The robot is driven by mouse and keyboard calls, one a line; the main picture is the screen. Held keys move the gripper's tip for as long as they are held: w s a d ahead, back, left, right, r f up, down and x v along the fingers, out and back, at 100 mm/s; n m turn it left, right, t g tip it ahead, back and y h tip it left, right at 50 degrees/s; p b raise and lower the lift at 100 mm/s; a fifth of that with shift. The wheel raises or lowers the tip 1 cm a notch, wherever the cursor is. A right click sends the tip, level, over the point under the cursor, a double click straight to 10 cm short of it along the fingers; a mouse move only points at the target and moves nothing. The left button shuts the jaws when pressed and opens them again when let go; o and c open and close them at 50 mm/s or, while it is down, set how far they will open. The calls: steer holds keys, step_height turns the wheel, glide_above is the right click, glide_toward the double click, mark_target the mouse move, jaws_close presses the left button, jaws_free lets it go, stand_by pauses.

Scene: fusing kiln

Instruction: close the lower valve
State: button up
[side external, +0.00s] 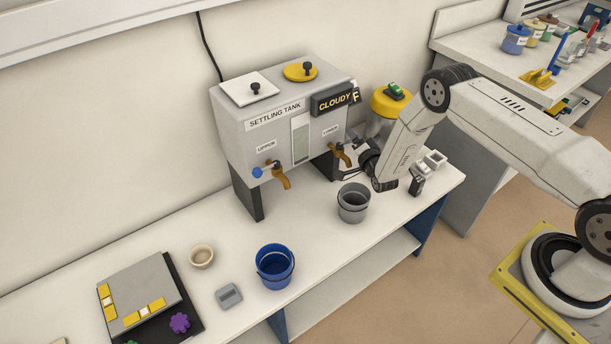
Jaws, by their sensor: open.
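The grey settling tank (230,125) stands on dark legs on the white bench. The lower valve (341,153) is the brown spout at the right of its front, under a label that reads LOWER. The upper valve (278,174), a similar brown spout with a blue knob, is at the left under UPPER. My gripper (349,172) is just below and right of the lower valve, open, with its dark fingers pointing left toward it. Whether a finger touches the valve cannot be told. The lower valve's handle is not clearly visible beside my gripper.
A grey bucket (353,205) stands below my gripper, and a blue bucket (275,268) is nearer the front edge. A jar with a yellow lid (380,103) is behind my arm. A CLOUDY sign (334,100) is on the tank. A beige cup (201,257) stands left.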

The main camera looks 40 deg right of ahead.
jaws_close()
steer(key=shift+w+n+y, duration=0.3)
steer(key=shift+n+y, duration=0.3)
steer(key=shift+y, duration=0.3)
jaws_free()
steer(key=shift+s, duration=0.2)
steer(key=s+a, duration=0.1)
steer(key=s, duration=0.6)
steer(key=shift+s+a, duration=0.15)
steer(key=shift+a, duration=0.05)
steer(key=shift+r, duration=0.15)
stand_by(0.3)
